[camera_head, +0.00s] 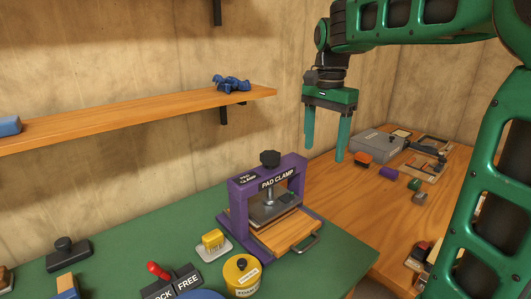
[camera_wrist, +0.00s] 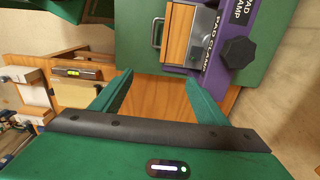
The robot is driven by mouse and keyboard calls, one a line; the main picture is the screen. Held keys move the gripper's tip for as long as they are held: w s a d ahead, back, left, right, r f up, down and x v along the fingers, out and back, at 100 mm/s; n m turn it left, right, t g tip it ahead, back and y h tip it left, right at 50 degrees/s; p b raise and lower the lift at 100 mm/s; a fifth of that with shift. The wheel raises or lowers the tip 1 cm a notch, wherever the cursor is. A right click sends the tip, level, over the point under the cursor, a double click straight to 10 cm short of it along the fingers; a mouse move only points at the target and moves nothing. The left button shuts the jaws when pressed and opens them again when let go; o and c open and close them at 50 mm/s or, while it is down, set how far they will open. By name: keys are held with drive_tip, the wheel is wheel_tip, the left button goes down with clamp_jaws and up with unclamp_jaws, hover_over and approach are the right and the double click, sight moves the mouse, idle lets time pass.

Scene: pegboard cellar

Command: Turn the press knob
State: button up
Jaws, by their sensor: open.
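The purple press (camera_head: 237,215), labelled "PAD CLAMP", stands on the green bench top. Its dark lobed knob (camera_head: 270,158) sits on top of the purple crossbar. A wooden board (camera_head: 290,232) with a metal handle lies at its base. In the wrist view the knob (camera_wrist: 238,52) is at upper right, beside the lettered crossbar (camera_wrist: 207,45). My gripper (camera_head: 324,150) hangs fingers down, above and to the right of the press in the head view. Its green fingers are apart with nothing between them, and it does not touch the knob. The wrist view shows both fingertips (camera_wrist: 158,84).
A yellow tin (camera_head: 241,275), a yellow block on a tray (camera_head: 213,242) and a red-handled lever (camera_head: 158,270) stand left of the press. A shelf (camera_head: 150,108) runs above. The wooden table (camera_head: 350,200) on the right holds a grey box (camera_head: 370,144) and small blocks.

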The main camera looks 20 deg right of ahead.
sight(269, 154)
drive_tip(key=w+a+r+m, duration=0.4)
drive_tip(key=w+a+r, duration=0.1)
drive_tip(key=w+a, duration=0.6)
wheel_tip(269, 154, down, 11)
drive_tip(key=shift+w+r, duration=0.15)
